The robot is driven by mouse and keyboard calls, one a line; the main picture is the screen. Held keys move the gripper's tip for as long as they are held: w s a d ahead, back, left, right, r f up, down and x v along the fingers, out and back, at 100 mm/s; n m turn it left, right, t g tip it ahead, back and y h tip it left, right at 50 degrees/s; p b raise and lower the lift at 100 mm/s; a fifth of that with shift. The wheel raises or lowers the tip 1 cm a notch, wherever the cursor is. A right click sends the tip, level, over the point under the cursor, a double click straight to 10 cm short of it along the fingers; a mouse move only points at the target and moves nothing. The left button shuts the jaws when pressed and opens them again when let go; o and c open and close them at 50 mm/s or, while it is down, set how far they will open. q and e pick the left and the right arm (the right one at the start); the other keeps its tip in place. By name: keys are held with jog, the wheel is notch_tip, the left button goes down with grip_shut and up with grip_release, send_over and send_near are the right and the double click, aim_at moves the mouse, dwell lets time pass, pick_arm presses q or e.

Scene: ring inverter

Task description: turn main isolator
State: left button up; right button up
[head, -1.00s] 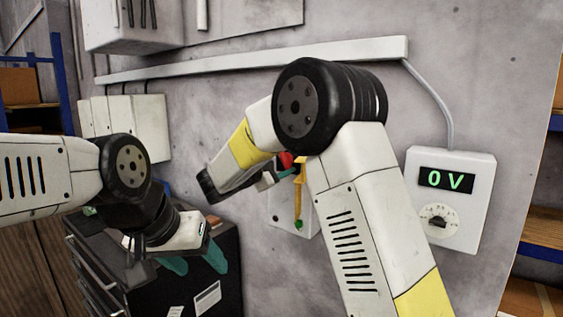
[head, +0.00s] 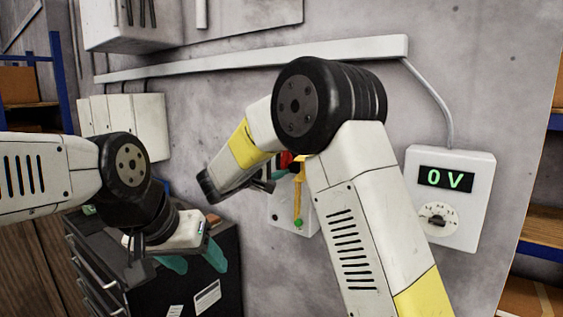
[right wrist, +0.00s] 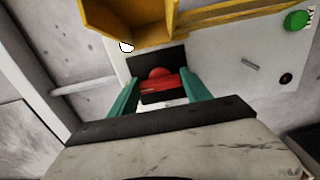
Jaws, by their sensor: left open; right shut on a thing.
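The main isolator is a white box (head: 278,206) on the wall, partly hidden by my right arm in the head view. Its red handle (head: 285,160) also shows in the right wrist view (right wrist: 160,83), lying between the teal fingers of my right gripper (right wrist: 159,88), which is shut on it. In the head view my right arm hides most of that gripper. My left gripper (head: 192,263) is open and empty, its teal fingers pointing down in front of the dark cabinet.
A yellow bar (head: 298,195) runs down the isolator's front to a green button (head: 298,223); a yellow guard (right wrist: 120,25) sits close beside the handle. A meter (head: 450,200) at right reads 0 V. A black drawer cabinet (head: 228,285) stands below. Bare wall lies between.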

jog(key=shift+f, duration=0.1)
dwell(0.3)
jog(key=o, duration=1.1)
jog(key=v, duration=0.8)
